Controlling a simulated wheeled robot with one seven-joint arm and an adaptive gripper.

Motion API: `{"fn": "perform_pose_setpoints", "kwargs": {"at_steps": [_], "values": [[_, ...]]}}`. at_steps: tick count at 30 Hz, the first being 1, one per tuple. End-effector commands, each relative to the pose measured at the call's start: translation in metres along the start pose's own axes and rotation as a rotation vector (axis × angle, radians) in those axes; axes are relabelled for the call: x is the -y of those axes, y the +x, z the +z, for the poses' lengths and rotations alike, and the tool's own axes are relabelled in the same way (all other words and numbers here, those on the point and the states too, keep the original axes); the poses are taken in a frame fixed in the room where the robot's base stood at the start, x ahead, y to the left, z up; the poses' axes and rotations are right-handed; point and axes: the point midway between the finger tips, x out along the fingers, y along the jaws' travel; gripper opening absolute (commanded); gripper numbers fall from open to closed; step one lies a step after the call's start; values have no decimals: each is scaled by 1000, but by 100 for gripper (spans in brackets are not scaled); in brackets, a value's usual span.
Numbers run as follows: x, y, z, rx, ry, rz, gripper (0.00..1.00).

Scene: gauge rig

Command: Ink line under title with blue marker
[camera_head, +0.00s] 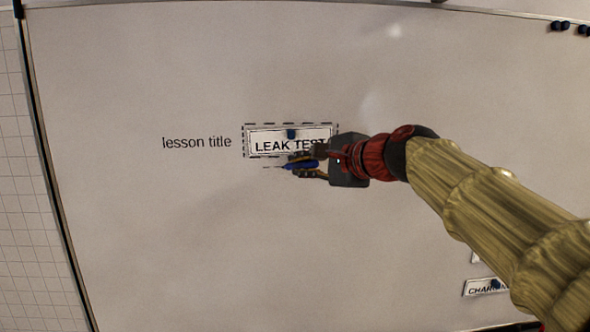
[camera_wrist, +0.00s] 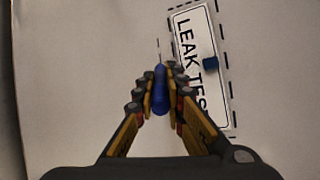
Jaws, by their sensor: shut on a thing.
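The title card (camera_head: 262,147), reading "LEAK TEST", is on the whiteboard inside a dashed outline, with a blue magnet (camera_head: 291,134) near its top edge. My gripper (camera_head: 306,163) is just below the card's right part and shut on the blue marker (camera_head: 300,165). The marker's tip points left along the card's lower edge; whether it touches the board I cannot tell. A short dark mark shows by the tip. In the wrist view the marker (camera_wrist: 160,92) sits between both fingers, beside the card (camera_wrist: 193,60). My arm hides part of the board at right.
The words "lesson title" (camera_head: 197,142) are printed left of the card. Another card (camera_head: 480,287) is partly hidden behind my arm at lower right. Dark magnets (camera_head: 562,26) are at the top right. The board (camera_head: 200,250) below the title is bare.

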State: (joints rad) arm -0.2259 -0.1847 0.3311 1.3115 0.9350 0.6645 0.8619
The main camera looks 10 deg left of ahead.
Motion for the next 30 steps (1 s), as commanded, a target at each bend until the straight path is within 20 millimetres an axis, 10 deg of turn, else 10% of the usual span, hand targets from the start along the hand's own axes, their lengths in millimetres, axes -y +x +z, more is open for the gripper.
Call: {"fn": "perform_pose_setpoints", "kwargs": {"at_steps": [30], "values": [[6,-28,-52,-1,0,0,0]]}}
